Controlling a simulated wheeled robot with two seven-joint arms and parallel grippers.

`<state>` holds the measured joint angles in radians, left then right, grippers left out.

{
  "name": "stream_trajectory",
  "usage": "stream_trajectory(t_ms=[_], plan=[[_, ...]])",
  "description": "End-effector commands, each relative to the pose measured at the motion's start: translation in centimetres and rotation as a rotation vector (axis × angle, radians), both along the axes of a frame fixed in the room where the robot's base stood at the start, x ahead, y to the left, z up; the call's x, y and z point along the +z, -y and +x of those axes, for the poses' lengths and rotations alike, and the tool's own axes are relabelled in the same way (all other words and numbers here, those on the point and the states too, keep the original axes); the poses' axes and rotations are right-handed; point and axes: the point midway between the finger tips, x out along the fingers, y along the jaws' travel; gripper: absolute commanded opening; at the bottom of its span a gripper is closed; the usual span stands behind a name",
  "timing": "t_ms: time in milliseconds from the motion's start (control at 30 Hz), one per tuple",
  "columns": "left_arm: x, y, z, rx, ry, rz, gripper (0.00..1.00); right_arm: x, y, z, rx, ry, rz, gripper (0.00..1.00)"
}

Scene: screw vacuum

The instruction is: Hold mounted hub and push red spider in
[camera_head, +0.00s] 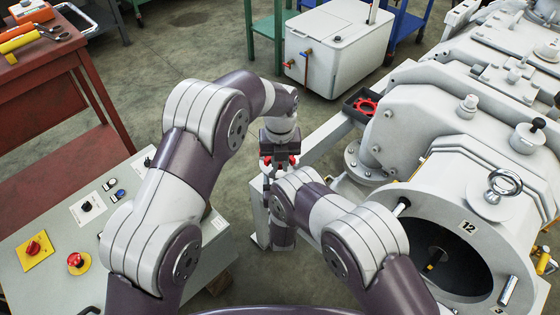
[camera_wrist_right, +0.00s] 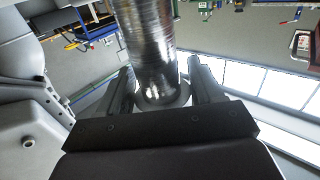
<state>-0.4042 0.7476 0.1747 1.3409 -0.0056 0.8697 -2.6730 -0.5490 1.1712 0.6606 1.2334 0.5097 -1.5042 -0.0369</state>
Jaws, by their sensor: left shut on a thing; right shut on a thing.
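My left gripper (camera_head: 280,160) points down near the middle of the head view, over the end of my right arm. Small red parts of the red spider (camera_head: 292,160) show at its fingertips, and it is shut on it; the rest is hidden. In the right wrist view my right gripper (camera_wrist_right: 162,92) is shut on a shiny metal cylinder, seemingly the mounted hub (camera_wrist_right: 148,45), with a finger on each side. In the head view my right arm hides this gripper and most of the hub. I cannot tell whether the spider touches the hub.
A large grey machine (camera_head: 430,110) with a round opening marked 12 fills the right side. A black tray (camera_head: 349,107) holding a red toothed part (camera_head: 366,105) is beside it. A control panel (camera_head: 60,225) stands at left, a red bench (camera_head: 60,50) behind it, and a white tank (camera_head: 335,45) at the back.

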Motion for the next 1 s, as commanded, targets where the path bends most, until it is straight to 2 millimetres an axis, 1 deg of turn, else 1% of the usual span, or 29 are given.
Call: stream_trajectory(t_ms=[367, 833, 1000], plan=[[-0.1, 0.0, 0.0, 0.000, 0.000, 0.000, 0.00, -0.1, 0.0, 0.0, 0.000, -0.001, 0.000, 0.00], [-1.2, 0.0, 0.0, 0.000, 0.001, 0.000, 0.00, -0.1, 0.0, 0.0, 0.000, -0.001, 0.000, 0.00], [-1.0, 0.0, 0.0, 0.000, 0.001, -0.001, 0.00, -0.1, 0.0, 0.0, 0.000, -0.001, 0.000, 0.00]])
